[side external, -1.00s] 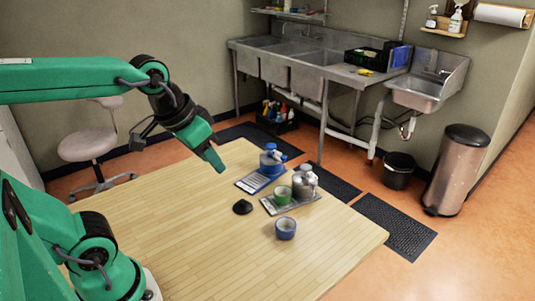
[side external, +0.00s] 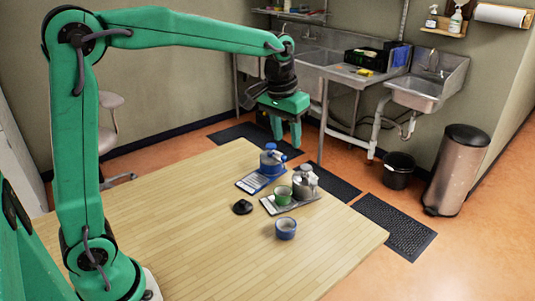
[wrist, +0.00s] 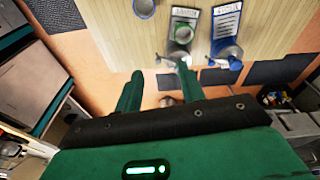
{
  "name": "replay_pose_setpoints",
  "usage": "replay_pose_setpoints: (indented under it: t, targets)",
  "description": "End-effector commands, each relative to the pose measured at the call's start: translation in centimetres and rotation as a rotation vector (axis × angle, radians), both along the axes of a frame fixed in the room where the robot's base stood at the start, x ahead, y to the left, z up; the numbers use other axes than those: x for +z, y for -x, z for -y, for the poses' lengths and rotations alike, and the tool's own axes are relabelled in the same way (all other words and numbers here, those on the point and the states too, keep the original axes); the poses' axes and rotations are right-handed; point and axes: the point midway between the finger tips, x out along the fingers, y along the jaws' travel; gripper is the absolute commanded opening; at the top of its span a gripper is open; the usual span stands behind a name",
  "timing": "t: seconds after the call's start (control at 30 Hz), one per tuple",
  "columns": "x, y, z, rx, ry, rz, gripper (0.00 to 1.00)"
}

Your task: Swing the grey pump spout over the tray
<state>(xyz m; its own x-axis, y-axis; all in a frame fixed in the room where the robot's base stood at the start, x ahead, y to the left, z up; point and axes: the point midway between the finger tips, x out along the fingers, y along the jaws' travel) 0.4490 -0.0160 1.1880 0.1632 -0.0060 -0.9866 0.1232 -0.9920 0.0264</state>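The grey pump bottle (side external: 305,184) stands at the right end of its grey tray (side external: 270,207), beside a green cup (side external: 283,194). Its spout is small in the side view; in the wrist view the spout (wrist: 160,60) seems to point left, across the tray's length rather than along it. The bottle's body is partly hidden behind a finger there. The tray (wrist: 185,13) and green cup (wrist: 183,33) also show. My gripper (side external: 287,143) hangs fingers down above the table's far edge, beyond the bottles and touching nothing. In the wrist view its fingers (wrist: 160,72) are apart and empty.
A blue pump bottle (side external: 271,161) on a blue tray (side external: 250,182) stands close behind the grey one. A blue cup (side external: 286,229) and a small black object (side external: 242,207) are nearby. The table's left part (side external: 165,225) is clear. Sinks (side external: 425,88) line the wall.

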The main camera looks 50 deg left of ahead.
Motion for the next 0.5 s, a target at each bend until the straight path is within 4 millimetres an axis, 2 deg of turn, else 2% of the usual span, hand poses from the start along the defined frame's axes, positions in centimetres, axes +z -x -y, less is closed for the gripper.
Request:
replay_pose_setpoints:
  t: [0.03,0.3,0.5]
  targets:
    - [-0.7,-1.1,0.1,0.005,0.0,-0.018,0.39]
    - [-4.3,-5.9,0.7,0.034,0.001,-0.092,0.39]
    - [-7.1,-8.6,1.1,0.053,0.0,-0.139,0.39]
